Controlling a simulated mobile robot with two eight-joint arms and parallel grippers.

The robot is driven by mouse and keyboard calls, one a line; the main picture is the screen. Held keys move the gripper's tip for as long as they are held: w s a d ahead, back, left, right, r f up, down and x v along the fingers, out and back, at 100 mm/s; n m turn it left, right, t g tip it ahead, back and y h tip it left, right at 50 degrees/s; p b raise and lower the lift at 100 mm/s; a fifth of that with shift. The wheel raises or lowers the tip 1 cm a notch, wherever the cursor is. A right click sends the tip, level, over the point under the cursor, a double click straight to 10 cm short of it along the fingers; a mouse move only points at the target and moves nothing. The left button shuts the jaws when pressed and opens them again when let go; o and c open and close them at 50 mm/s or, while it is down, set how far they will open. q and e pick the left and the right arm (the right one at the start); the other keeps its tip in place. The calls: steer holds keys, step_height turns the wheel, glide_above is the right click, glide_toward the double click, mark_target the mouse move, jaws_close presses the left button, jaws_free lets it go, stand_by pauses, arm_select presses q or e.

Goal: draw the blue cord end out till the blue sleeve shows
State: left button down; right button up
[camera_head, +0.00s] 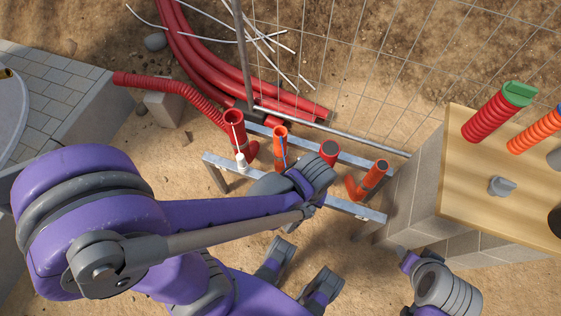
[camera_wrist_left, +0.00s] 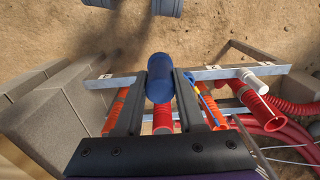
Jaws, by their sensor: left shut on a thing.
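My left gripper (camera_wrist_left: 161,88) has its two dark fingers closed on the blue cord end (camera_wrist_left: 159,68), a dark blue cylinder, in the left wrist view. The thin blue cord (camera_wrist_left: 205,97) runs over the mouth of an orange pipe beside the fingers. In the head view, the blue cord (camera_head: 283,147) hangs over the orange pipe (camera_head: 280,132), and my left gripper (camera_head: 308,178) is to its right. I cannot make out a separate blue sleeve.
A red pipe (camera_head: 234,117) with a white cord end (camera_head: 241,160) stands left. A red pipe (camera_head: 329,148) and another orange pipe (camera_head: 375,170) stand right, between metal rails (camera_head: 360,208). A wooden board (camera_head: 455,190) on blocks is farther right; wire mesh (camera_head: 385,70) lies behind.

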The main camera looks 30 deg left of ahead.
arm_select(q)
steer(key=w+a+f+b, duration=0.4)
steer(key=w+a, duration=0.7)
steer(key=shift+w+a+f+b, duration=0.15)
steer(key=shift+w+f+b, duration=0.1)
steer(key=shift+f+b, duration=0.1)
